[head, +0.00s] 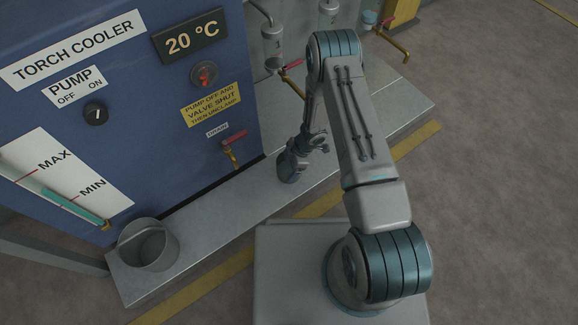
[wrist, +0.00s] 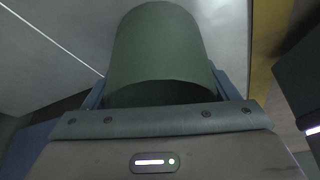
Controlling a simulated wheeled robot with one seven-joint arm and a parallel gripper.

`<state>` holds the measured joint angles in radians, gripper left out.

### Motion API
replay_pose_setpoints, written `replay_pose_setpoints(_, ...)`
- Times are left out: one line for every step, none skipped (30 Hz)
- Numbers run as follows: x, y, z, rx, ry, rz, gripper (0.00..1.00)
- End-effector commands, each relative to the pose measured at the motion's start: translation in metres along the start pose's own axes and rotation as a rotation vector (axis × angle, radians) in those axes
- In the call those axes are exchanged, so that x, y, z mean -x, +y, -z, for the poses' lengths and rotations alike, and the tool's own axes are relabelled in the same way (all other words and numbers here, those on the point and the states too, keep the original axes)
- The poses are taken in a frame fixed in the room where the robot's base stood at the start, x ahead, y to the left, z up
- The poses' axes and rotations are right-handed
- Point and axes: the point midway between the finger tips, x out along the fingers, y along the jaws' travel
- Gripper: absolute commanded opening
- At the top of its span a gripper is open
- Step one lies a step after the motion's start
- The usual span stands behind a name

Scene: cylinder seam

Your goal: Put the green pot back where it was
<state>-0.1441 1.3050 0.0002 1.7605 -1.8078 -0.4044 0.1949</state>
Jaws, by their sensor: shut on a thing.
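The green pot (wrist: 158,45) is a plain dull-green cylinder in the wrist view, between the two blue fingers of my gripper (wrist: 162,88). My gripper is shut on it. Its lower end in the picture is partly hidden by the gripper body. In the head view my gripper (head: 290,166) is low over the grey ledge (head: 212,202), right of the blue cooler's drain tap.
The blue torch cooler (head: 150,100) stands behind the ledge, with a red-handled drain tap (head: 233,145). A grey bucket (head: 148,246) is on the ledge's left end. Pipes with a red-handled valve (head: 292,66) are behind my arm. A yellow floor line (head: 215,278) runs along the ledge.

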Motion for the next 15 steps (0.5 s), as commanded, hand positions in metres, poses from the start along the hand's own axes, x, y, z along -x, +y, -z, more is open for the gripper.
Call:
replay_pose_setpoints(0.0014,0.0004,0.0006,0.001,0.0,-0.001,0.49)
replay_pose_setpoints(0.0014,0.0003,0.0006,0.001,0.0,-0.001,0.49)
replay_pose_setpoints(0.0014,0.0003,0.0006,0.001,0.0,0.0,0.49)
replay_pose_setpoints(0.0009,0.0002,0.0004,0.001,0.0,0.0,0.49)
replay_pose_setpoints(0.0001,0.0001,0.0001,0.001,0.0,0.0,0.49)
replay_pose_setpoints(-0.0013,0.0,-0.0005,0.001,0.0,0.0,0.49)
replay_pose_setpoints(-0.0024,0.0,-0.0009,0.001,0.0,0.0,0.49)
replay_pose_setpoints(-0.0025,-0.0002,-0.001,0.0,0.0,0.0,0.83)
replay_pose_setpoints(-0.0018,-0.0001,-0.0008,0.0,0.0,0.0,0.94)
replay_pose_setpoints(-0.0017,-0.0002,-0.0007,0.0,0.0,0.0,1.0)
replay_pose_setpoints(-0.0017,-0.0001,-0.0007,0.0,0.0,0.0,1.0)
replay_pose_setpoints(-0.0017,-0.0001,-0.0007,0.0,0.0,0.0,1.0)
replay_pose_setpoints(-0.0017,-0.0001,-0.0007,0.0,0.0,0.0,1.0)
replay_pose_setpoints(-0.0017,-0.0001,-0.0007,0.0,0.0,0.0,1.0)
replay_pose_setpoints(-0.0017,-0.0001,-0.0007,0.0,0.0,0.0,1.0)
